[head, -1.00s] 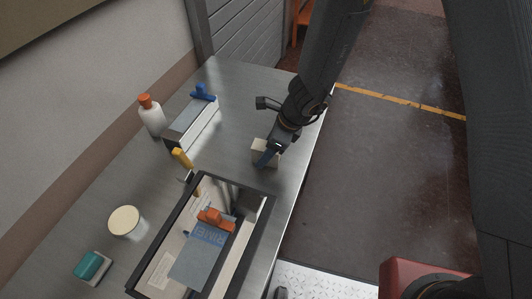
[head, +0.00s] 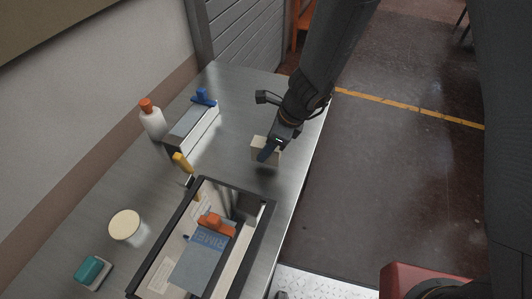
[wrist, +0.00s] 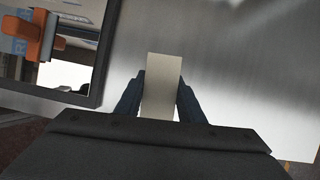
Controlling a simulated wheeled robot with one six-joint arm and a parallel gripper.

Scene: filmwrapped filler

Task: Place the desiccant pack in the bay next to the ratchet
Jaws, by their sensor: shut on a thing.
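A pale beige block, which looks to be the desiccant pack (head: 257,147), is held between the fingers of my gripper (head: 268,152). In the wrist view the pack (wrist: 161,72) stands between the two dark blue fingers (wrist: 160,100), shut on its sides. A shadow lies on the table below it, so it appears slightly raised. The black-rimmed case (head: 266,228) lies nearer the camera, to the pack's lower left. It holds an orange-handled item (head: 215,222) over a blue-grey printed sheet. Dark shapes show in its far part; I cannot tell which thing is the ratchet.
On the steel table (head: 150,190) stand an orange-capped white bottle (head: 152,124), a grey box with a blue clip (head: 192,128), a yellow-handled tool (head: 181,162), a cream-lidded jar (head: 126,226) and a teal-topped block (head: 92,270). The table's right edge is close to the pack.

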